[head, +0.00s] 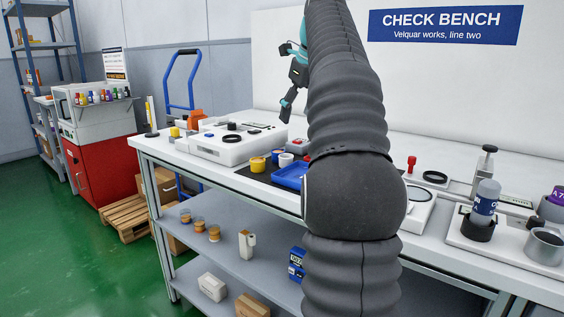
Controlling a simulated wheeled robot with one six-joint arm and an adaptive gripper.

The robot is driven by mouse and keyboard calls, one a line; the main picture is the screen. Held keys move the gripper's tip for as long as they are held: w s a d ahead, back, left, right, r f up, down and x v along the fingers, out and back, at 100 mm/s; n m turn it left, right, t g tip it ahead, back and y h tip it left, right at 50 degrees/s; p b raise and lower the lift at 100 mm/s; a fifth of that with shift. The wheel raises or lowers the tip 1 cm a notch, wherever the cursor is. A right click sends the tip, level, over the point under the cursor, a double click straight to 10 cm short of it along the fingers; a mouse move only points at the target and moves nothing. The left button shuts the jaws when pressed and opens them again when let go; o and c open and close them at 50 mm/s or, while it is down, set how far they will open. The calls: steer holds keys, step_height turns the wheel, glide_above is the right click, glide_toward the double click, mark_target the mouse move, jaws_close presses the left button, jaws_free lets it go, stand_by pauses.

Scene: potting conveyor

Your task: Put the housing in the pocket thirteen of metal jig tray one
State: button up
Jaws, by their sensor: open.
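My gripper (285,110) shows only in part, dark with teal pieces, behind the left side of my dark ribbed arm. It is open and hangs above the back of the white bench, behind the blue tray. I see nothing between its fingers. I cannot make out the housing or metal jig tray one in this view. My arm covers the middle of the bench and hides what lies behind it.
The white bench (460,261) carries a white device (222,148), yellow cup (257,164), blue tray (290,178) and a bottle (485,203) at right. Its lower shelf (225,262) holds jars and boxes. A red cabinet (97,172) and pallet (127,216) stand left. Green floor is clear in front.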

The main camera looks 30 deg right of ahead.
steer(key=b, duration=0.3)
glide_toward(287, 155)
steer(key=f, duration=0.1)
steer(key=a+f, duration=0.1)
steer(key=f, duration=0.1)
steer(key=shift+a+f, duration=0.2)
steer(key=shift+b+x, duration=0.85)
steer(key=shift+x, duration=1.8)
steer(key=shift+d, duration=0.15)
steer(key=c, duration=1)
